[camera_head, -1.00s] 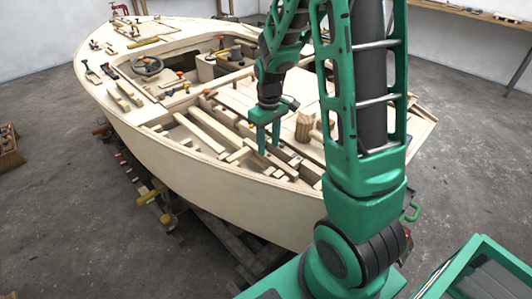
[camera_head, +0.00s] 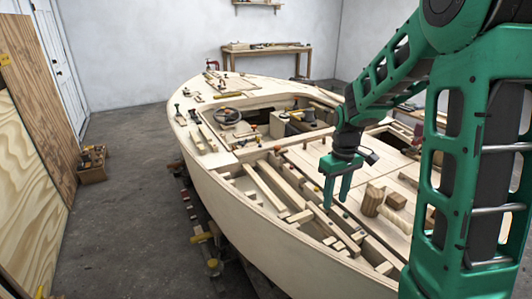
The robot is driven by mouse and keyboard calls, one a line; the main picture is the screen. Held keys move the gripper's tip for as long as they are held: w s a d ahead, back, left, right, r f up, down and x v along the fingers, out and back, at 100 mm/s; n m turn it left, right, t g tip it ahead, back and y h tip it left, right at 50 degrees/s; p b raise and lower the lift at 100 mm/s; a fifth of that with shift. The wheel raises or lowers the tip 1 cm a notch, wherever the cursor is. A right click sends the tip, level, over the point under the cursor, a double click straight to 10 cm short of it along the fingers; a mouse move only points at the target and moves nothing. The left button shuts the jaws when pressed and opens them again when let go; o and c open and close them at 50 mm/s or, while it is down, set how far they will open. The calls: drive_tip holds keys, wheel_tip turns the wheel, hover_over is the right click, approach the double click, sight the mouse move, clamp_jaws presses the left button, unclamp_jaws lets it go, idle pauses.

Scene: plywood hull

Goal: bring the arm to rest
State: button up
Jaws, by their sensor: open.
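My gripper (camera_head: 337,194) hangs from my green arm over the open right part of the plywood hull (camera_head: 240,216). Its two fingers point down and stand apart, with nothing seen between them. It is above the wooden frames and slats inside the hull. My arm reaches in from the right side of the picture and hides part of the hull's right end.
A wooden mallet (camera_head: 384,208) and a block (camera_head: 396,200) lie right of my gripper. Clamps and a steering wheel (camera_head: 229,116) sit farther along the hull. A crate (camera_head: 92,164) stands on the floor at left. A workbench (camera_head: 268,50) is at the back wall.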

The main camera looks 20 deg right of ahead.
drive_tip(key=shift+s, duration=0.1)
drive_tip(key=s+r+m, duration=0.3)
drive_tip(key=s+m, duration=0.1)
drive_tip(key=s, duration=0.9)
drive_tip(key=s+d+r+m, duration=0.1)
drive_tip(key=s+r+m, duration=0.3)
drive_tip(key=s, duration=0.9)
drive_tip(key=shift+d+m, duration=0.2)
drive_tip(key=shift+m, duration=0.1)
drive_tip(key=shift+w+f, duration=0.2)
drive_tip(key=shift+w, duration=0.45)
